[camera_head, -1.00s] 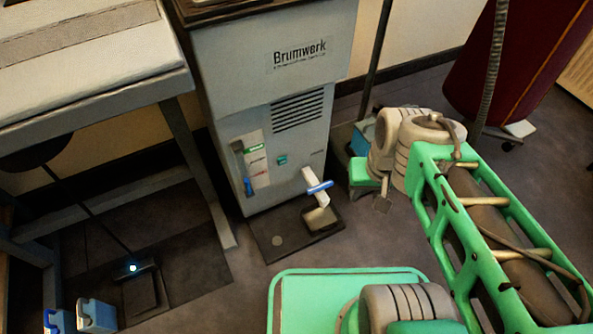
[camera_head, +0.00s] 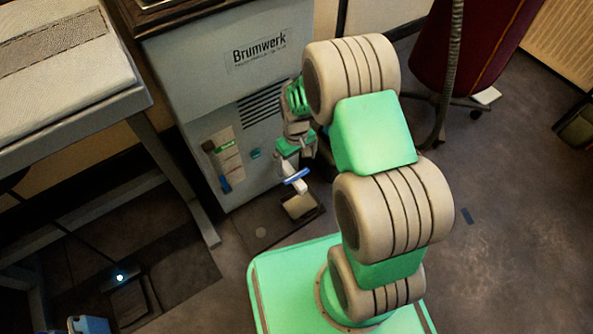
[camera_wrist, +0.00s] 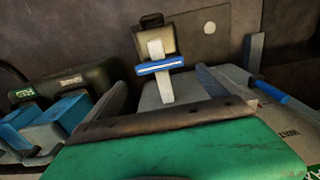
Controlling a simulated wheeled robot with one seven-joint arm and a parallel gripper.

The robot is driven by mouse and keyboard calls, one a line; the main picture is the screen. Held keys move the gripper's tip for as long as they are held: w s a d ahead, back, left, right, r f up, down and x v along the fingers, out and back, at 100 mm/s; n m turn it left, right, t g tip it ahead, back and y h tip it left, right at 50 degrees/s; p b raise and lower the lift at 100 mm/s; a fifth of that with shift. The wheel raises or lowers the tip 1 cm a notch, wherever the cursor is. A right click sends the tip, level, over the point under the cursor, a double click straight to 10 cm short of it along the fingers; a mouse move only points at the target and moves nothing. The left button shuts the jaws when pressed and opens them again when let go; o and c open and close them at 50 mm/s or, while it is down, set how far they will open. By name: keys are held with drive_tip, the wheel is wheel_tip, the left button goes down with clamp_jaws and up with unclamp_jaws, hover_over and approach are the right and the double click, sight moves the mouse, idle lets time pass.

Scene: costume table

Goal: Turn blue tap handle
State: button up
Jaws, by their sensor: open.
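The blue tap handle (camera_head: 296,176) is a short bar across a pale tap low on the front of the grey Brumwerk machine (camera_head: 215,95). My gripper (camera_head: 295,155) is just above the tap, close to the machine front. In the wrist view the handle (camera_wrist: 160,66) lies crosswise over the pale tap (camera_wrist: 162,88), ahead of and between the two fingers of my gripper (camera_wrist: 160,78). The fingers are spread and empty. I see no clear contact with the handle. My arm hides part of the machine's right side in the head view.
A small drip tray (camera_head: 300,204) sits below the tap. A second blue lever (camera_head: 225,184) is on the machine's left front; it also shows in the wrist view (camera_wrist: 271,91). A table (camera_head: 75,110) stands at left. Blue and grey containers (camera_wrist: 45,125) are at left in the wrist view.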

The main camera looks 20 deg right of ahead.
sight(296, 175)
wheel_tip(296, 175, down, 7)
drive_tip(key=b, duration=0.3)
drive_tip(key=shift+c, duration=0.2)
drive_tip(key=c, duration=1.1)
